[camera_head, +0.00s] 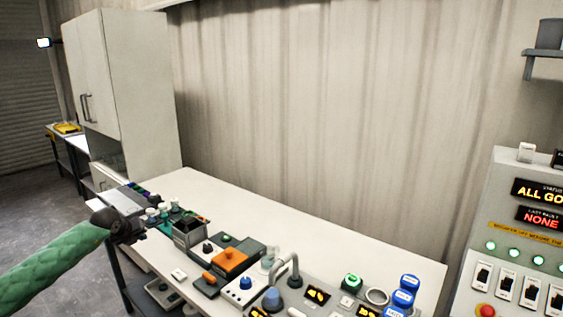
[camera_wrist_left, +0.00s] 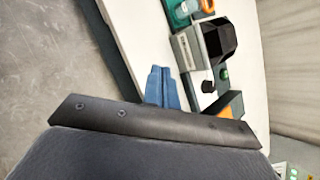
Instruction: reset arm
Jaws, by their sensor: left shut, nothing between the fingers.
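My left arm, in a green sleeve, comes in from the left in the head view. My left gripper (camera_head: 139,233) is at the left end of the white table (camera_head: 330,243). In the left wrist view its two blue fingers (camera_wrist_left: 163,86) lie together, shut and empty. Beside them is a dark open-topped tank (camera_wrist_left: 217,40), which also shows in the head view (camera_head: 187,235) just right of the gripper. I cannot tell the exact gap between them. My right arm and gripper are not in view.
An orange-topped unit (camera_head: 229,261), a bent metal spout (camera_head: 287,266) and blue round parts (camera_head: 404,290) crowd the table's front. The table's back strip is clear. A control panel (camera_head: 520,245) stands at right, a tall cabinet (camera_head: 130,85) at back left.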

